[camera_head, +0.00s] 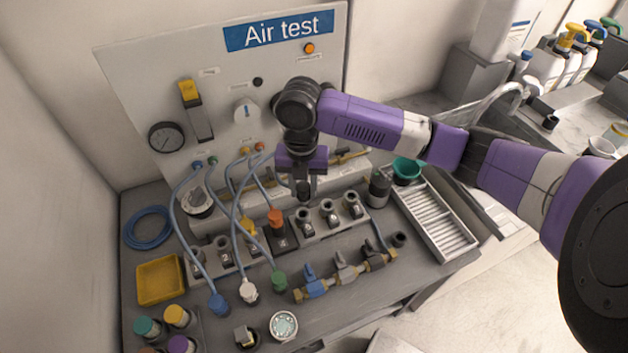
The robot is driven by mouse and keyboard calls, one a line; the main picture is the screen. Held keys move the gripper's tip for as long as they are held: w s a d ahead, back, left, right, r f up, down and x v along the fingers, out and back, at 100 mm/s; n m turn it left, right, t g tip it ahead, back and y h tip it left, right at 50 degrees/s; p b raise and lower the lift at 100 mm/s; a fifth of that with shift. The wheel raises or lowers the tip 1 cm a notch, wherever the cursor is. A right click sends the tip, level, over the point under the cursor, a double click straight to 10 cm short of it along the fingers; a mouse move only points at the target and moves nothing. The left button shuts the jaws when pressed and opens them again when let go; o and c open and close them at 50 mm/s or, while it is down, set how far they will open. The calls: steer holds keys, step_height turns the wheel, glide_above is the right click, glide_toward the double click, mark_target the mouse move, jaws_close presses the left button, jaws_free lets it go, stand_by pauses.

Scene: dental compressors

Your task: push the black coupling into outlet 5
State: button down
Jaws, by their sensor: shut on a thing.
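My gripper (303,184) points down over the row of numbered outlets on the bench and is shut on the black coupling (304,193). Only a small dark part of the coupling shows between and below the fingers. Outlet 5 (305,222) is a dark upright socket on a grey block, just right of the orange-topped coupling (275,218). The coupling appears right over outlet 5's mouth; from this angle I cannot tell whether they touch or a gap is left.
Outlets 6 (330,212) and 7 (352,204) stand close on the right. Blue hoses run from the panel (225,130) down to couplings at the left. A valve manifold (345,273) lies in front. A slotted tray (436,218) is at the right.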

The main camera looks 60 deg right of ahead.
mark_target(302, 201)
steer(key=shift+w+d+f+n, duration=0.1)
steer(key=shift+w+n, duration=0.3)
steer(key=shift+n, duration=0.4)
steer(key=shift+f+b, duration=2)
steer(key=shift+f, duration=0.65)
steer(key=shift+f, duration=0.15)
steer(key=shift+f+b, duration=1.1)
steer(key=shift+f, duration=0.2)
steer(key=c, duration=0.9)
jaws_free()
steer(key=shift+r, duration=0.1)
steer(key=shift+c, duration=0.2)
steer(key=shift+r+b, duration=0.4)
steer(key=shift+r, duration=3.5)
